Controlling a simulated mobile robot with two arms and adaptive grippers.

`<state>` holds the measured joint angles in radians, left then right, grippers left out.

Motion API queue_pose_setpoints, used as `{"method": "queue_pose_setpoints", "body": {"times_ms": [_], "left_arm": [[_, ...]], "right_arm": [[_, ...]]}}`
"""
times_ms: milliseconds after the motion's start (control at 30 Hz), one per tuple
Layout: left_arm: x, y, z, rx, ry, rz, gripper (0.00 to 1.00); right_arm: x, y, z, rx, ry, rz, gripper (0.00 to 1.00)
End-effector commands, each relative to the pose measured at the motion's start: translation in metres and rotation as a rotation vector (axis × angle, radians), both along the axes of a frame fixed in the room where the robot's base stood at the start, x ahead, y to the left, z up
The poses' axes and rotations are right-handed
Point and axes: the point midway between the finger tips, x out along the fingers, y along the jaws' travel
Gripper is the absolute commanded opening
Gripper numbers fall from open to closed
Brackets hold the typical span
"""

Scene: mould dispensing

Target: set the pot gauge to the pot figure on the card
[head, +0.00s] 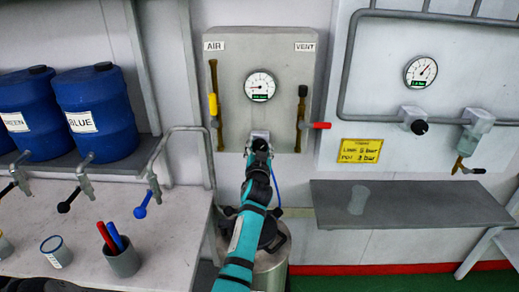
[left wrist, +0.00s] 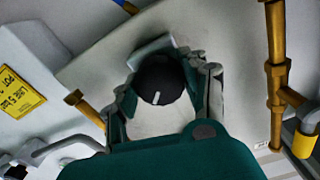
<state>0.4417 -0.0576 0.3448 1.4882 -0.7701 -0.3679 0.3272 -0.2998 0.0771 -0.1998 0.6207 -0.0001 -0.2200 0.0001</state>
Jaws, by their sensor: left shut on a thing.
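The pot gauge (head: 261,86) is a round white dial with a green readout on the grey panel (head: 283,60). Its needle points left; the readout is too small to read. Below it is a regulator knob, hidden by my left gripper (head: 260,147) in the head view. In the left wrist view the black knob (left wrist: 160,80) with a white mark sits between the fingers of my left gripper (left wrist: 168,90), which is shut on it. The yellow card (head: 360,151) has a line row and a pot row; the pot figure looks like 2 or 3 bar. My right gripper is out of view.
A yellow-handled AIR valve (head: 213,103) and red-handled VENT valve (head: 318,125) flank the gauge. A second gauge (head: 421,71) and black knob (head: 419,127) are at right. A metal pot (head: 270,270) stands below my arm. Blue drums (head: 97,112) are on the left shelf.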

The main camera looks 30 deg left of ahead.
Motion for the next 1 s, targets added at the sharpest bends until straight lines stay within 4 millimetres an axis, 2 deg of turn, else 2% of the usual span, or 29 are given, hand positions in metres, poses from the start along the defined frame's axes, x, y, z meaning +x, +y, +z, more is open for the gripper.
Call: {"method": "queue_pose_setpoints", "body": {"times_ms": [267, 667, 700, 867, 1000], "left_arm": [[0.0001, -0.0002, 0.0013, 0.062, 0.036, 0.000, 0.12], [0.0003, -0.0002, 0.0016, 0.068, 0.038, -0.001, 0.12], [0.0003, -0.0002, 0.0016, 0.068, 0.038, -0.001, 0.46], [0.0002, -0.0002, 0.0013, 0.067, 0.039, 0.000, 0.66], [0.0002, -0.0002, 0.0009, 0.067, 0.039, 0.000, 0.68]], "right_arm": [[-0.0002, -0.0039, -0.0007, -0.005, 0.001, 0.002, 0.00], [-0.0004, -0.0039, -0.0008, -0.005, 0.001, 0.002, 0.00], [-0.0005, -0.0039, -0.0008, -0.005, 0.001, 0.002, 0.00], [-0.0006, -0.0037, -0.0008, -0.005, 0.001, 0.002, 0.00], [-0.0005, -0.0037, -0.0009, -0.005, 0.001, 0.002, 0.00]]}}
